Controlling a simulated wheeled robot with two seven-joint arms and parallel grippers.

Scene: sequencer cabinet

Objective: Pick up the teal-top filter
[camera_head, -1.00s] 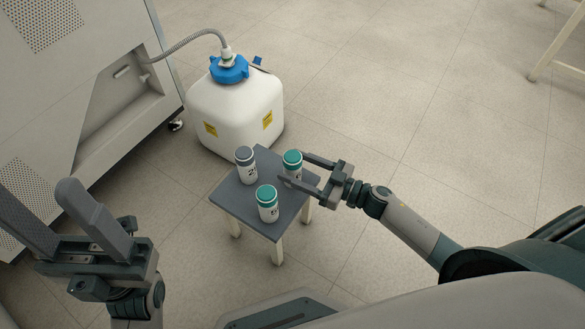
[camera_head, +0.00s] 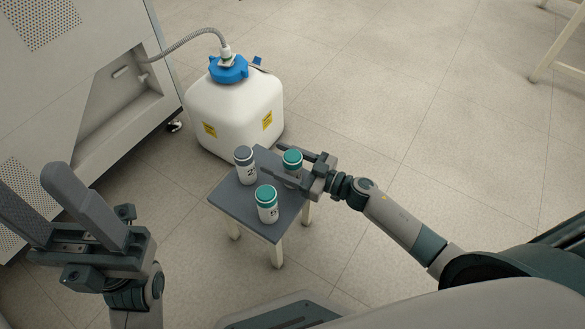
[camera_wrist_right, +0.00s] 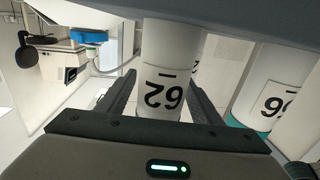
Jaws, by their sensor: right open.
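Two white filters with teal tops stand upright on a small grey table (camera_head: 232,203). The teal-top filter at the back right (camera_head: 292,158) is between the fingers of my right gripper (camera_head: 271,160), which is open around it. The right wrist view shows a white filter body (camera_wrist_right: 163,65) between the two fingers, with a gap on each side. The other teal-top filter (camera_head: 267,203) stands at the front of the table. A grey-top filter (camera_head: 245,165) stands at the back left. My left gripper (camera_head: 29,184) is open and empty, left of the table.
A white canister (camera_head: 235,112) with a blue cap and a grey hose stands on the floor behind the table. A grey cabinet (camera_head: 90,85) fills the left.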

